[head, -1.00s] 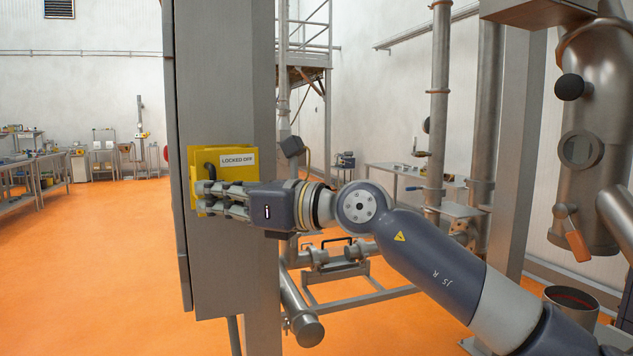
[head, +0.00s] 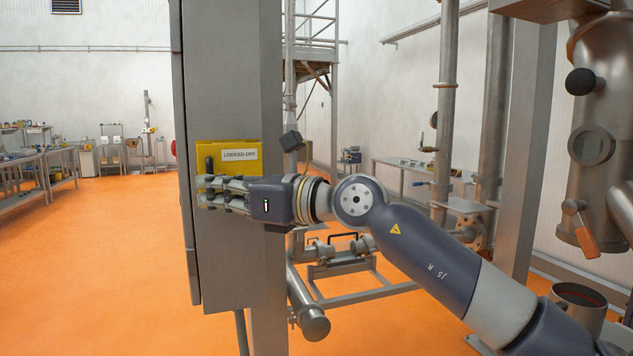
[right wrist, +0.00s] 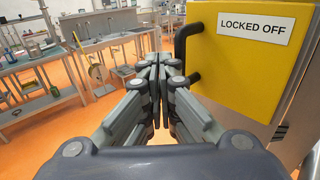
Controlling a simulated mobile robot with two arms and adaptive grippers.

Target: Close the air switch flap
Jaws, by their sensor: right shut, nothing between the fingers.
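The air switch flap (head: 226,152) is a yellow panel with a "LOCKED OFF" label, on the side of a grey cabinet (head: 235,75). It also fills the upper right of the right wrist view (right wrist: 228,62), with a black handle (right wrist: 186,45) along its left edge. My right gripper (head: 200,192) is shut and empty, lying across the lower part of the flap in the head view and hiding it there. In the right wrist view its fingertips (right wrist: 158,62) are just left of the handle; I cannot tell whether they touch. My left gripper is not in view.
Metal pipes and a low frame (head: 345,290) stand behind my right arm. A steel vessel (head: 585,110) is at the right, with an open bucket (head: 578,300) below. Workbenches (head: 35,170) line the far left. The orange floor (head: 100,270) left of the cabinet is clear.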

